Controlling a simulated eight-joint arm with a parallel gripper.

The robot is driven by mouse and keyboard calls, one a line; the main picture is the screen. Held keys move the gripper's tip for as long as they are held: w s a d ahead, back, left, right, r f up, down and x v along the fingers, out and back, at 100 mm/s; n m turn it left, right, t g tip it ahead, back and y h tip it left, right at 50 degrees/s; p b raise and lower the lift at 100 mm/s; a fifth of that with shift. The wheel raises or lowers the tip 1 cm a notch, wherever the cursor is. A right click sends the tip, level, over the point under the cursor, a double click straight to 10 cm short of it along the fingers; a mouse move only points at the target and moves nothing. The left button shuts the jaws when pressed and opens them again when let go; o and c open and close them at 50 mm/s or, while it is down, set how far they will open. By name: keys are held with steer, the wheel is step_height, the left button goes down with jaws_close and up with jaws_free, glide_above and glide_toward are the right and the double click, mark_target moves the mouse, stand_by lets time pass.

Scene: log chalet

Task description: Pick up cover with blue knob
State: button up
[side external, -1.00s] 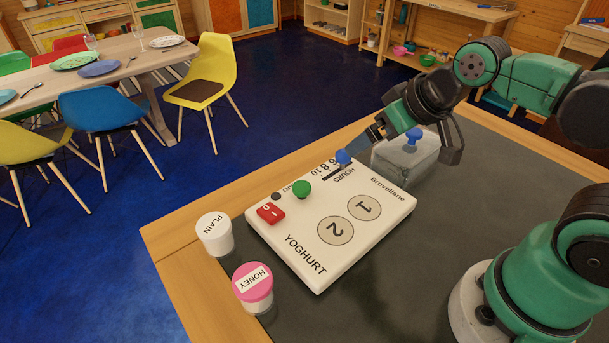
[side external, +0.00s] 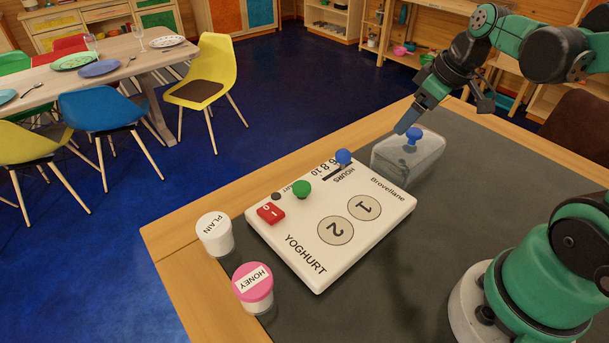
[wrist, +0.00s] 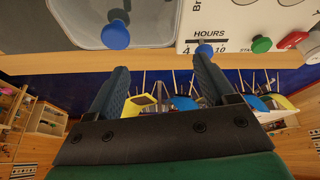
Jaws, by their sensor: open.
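The clear cover (side external: 396,160) with a blue knob (side external: 414,133) on top sits on the dark tabletop just behind the white yoghurt maker. In the wrist view, the cover (wrist: 154,20) is at the top left and its blue knob (wrist: 116,36) is near the left finger's side. My gripper (side external: 408,118) is open and empty, above and slightly left of the knob in the side view. In the wrist view, both fingers of my gripper (wrist: 160,76) are apart with nothing between them. The knob is outside the gap.
The yoghurt maker (side external: 330,222) carries a blue slider knob (side external: 343,157), a green knob (side external: 302,189) and a red switch (side external: 271,213). A plain jar (side external: 215,235) and a honey jar (side external: 253,288) stand at its left.

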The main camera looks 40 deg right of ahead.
mark_target(417, 131)
steer(key=shift+n+y, duration=0.5)
steer(key=shift+n, duration=0.1)
steer(key=d, duration=0.3)
steer(key=s+d+f, duration=0.1)
steer(key=d, duration=0.1)
steer(key=shift+d, duration=0.2)
steer(key=shift+d+f, duration=0.1)
steer(key=shift+f, duration=0.1)
steer(key=shift+x, duration=2.6)
jaws_close()
